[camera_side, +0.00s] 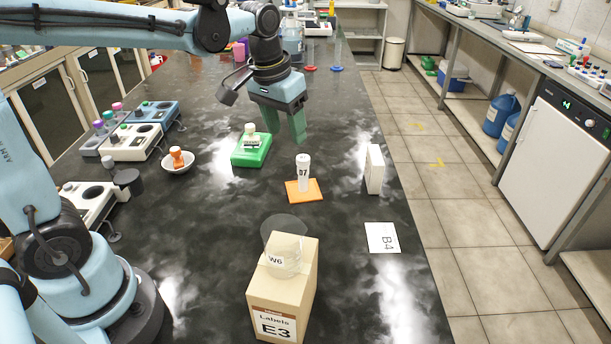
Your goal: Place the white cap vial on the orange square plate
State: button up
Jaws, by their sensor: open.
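A white-capped vial (303,172) with a white label reading "07" stands upright on the orange square plate (315,194), near the middle of the bench. My gripper (287,123) has green fingers pointing down. It is open and empty, behind the vial and plate and apart from them. A green block (250,154) to the left of the gripper holds a small pale-topped piece (250,131), too small to identify surely.
A cardboard box (283,290) marked E3 bears a clear beaker (284,245) in front. A white upright box (374,169) and a flat B4 card (382,238) lie to the right. A white bowl (177,166) holds an orange item. Bench devices line the left.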

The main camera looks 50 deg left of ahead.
jog(key=s+d+f+m+t, duration=0.1)
jog(key=s+f+t, duration=0.2)
jog(key=s, duration=0.7)
jog(key=shift+t, duration=0.9)
jog(key=shift+s+d, duration=0.1)
